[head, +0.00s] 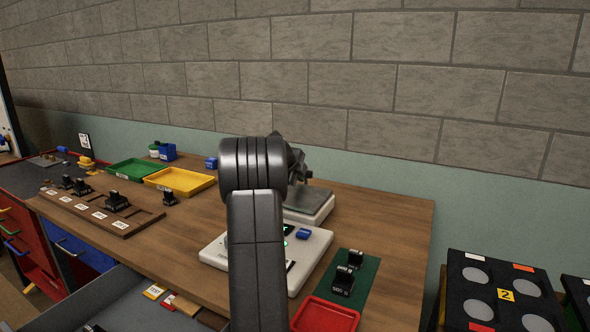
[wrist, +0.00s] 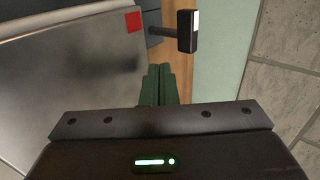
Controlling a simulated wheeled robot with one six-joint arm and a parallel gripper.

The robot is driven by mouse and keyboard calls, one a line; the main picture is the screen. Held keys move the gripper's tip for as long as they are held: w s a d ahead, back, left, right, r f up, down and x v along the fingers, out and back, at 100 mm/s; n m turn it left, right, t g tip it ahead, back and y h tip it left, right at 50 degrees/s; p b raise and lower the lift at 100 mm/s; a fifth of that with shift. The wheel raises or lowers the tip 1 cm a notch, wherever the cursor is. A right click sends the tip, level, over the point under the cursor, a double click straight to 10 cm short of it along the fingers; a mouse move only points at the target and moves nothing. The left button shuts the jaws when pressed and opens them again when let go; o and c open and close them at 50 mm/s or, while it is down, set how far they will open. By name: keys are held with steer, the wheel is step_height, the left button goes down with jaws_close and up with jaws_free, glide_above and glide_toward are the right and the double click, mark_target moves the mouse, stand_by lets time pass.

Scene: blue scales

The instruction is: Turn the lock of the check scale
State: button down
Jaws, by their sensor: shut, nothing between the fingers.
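My gripper (wrist: 160,72) is shut and empty, its two green fingers side by side in the wrist view. Ahead of it and slightly right is a black lever-like knob (wrist: 187,32) with a white mark, on a short shaft; it looks like the lock. The fingertips appear apart from it. The shaft comes from the edge of a scale with a grey metal plate (wrist: 70,85) and a red square (wrist: 133,22). In the head view a white scale with a grey plate (head: 308,202) stands at the back, partly hidden by my arm; its lock cannot be made out there.
A second white scale (head: 312,262) with a blue block (head: 303,233) stands in front, partly behind my arm. A green mat (head: 370,268) with black weights and a red tray (head: 325,316) lie to its right. Yellow (head: 207,186) and green (head: 155,169) trays stand left. The wall is close behind.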

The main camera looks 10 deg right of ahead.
mark_target(312, 176)
steer(key=shift+w+d+f+p, duration=0.25)
steer(key=shift+w+d, duration=0.25)
steer(key=shift+w, duration=0.25)
steer(key=shift+w+d+f+p, duration=0.25)
steer(key=shift+w+d, duration=0.25)
steer(key=shift+w, duration=0.25)
steer(key=shift+w+d+f+p, duration=0.15)
steer(key=shift+w+d+p, duration=0.3)
steer(key=shift+w, duration=0.3)
